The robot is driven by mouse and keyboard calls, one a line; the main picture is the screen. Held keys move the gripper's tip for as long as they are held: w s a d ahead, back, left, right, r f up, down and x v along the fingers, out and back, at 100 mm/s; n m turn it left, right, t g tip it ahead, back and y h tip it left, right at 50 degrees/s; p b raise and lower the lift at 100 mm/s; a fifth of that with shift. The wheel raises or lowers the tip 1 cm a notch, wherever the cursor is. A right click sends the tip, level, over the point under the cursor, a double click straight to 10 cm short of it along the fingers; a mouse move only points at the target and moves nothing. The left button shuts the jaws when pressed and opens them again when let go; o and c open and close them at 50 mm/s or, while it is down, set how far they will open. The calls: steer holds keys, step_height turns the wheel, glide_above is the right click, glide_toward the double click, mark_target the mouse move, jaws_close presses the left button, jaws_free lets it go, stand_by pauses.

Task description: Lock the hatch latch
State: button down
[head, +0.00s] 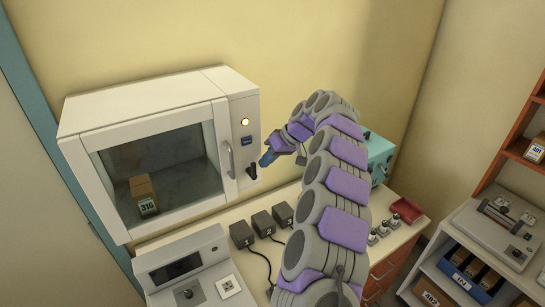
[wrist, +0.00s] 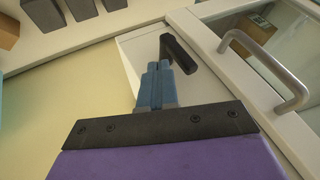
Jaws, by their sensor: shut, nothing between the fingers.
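The incubator (head: 160,100) is a white cabinet on the counter at the left. Its glass hatch (head: 170,165) looks shut, with a grey bar handle (head: 227,160) that also shows in the wrist view (wrist: 268,68). The black latch lever (head: 252,172) is on the panel right of the hatch, below a lit round lamp. In the wrist view the latch (wrist: 181,54) lies just beyond my fingertips, slanting. My gripper (head: 267,159) has blue fingers, shut and empty, just right of the latch. In the wrist view the fingertips (wrist: 159,66) are close beside the lever; I cannot tell whether they touch.
A box labelled 316 (head: 143,196) stands inside the incubator. Several black power adapters (head: 262,224) with cables and a console (head: 190,270) are on the counter. A teal case (head: 379,150) stands behind my arm. Shelves (head: 480,240) are at the right.

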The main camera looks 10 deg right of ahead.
mark_target(255, 163)
steer(key=shift+s+a+f, duration=0.1)
steer(key=shift+a, duration=0.45)
steer(key=shift+a+h+b, duration=0.1)
steer(key=shift+h+b, duration=0.3)
steer(key=shift+b, duration=0.1)
steer(key=shift+s+a+h+b, duration=0.15)
steer(key=shift+a+h+b, duration=0.05)
steer(key=shift+h+b, duration=0.25)
steer(key=h+b, duration=0.1)
steer(key=a+t+h+b, duration=0.1)
steer(key=a+r+n+h, duration=0.1)
steer(key=shift+s+a+t+h+b, duration=0.1)
steer(key=shift+s+t+h+b, duration=0.2)
steer(key=shift+s+h+b, duration=0.1)
steer(key=shift+a, duration=0.55)
steer(key=shift+s, duration=0.1)
steer(key=shift+r, duration=0.1)
steer(key=shift+r+p, duration=0.4)
steer(key=shift+r, duration=0.35)
